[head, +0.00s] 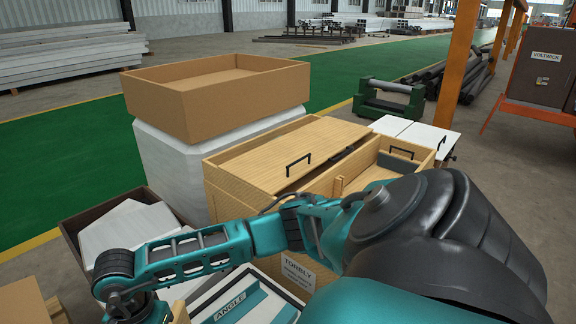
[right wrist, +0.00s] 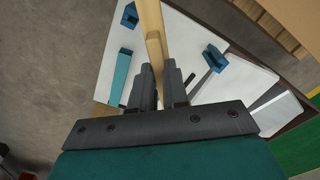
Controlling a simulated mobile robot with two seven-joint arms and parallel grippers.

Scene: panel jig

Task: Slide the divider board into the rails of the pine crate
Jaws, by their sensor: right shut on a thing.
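The pine crate (head: 405,162) is open-topped and stands right of centre in the head view, with a dark handle on its far wall. My right arm crosses in front and hides much of it, so its rails cannot be made out. My right gripper (right wrist: 158,82) is shut on the divider board (right wrist: 151,32), seen nearly edge-on as a light wood strip between the fingers in the right wrist view. The board is apart from the crate, over a white surface. In the head view the right gripper cannot be made out at the lower left. My left gripper is not in view.
A pale wood unit (head: 265,155) with a black handle adjoins the crate. A cardboard box (head: 215,95) sits on a white bin behind. A brown box (head: 75,222) holds white pieces at left. A white panel (right wrist: 188,30) with blue blocks lies below the right gripper.

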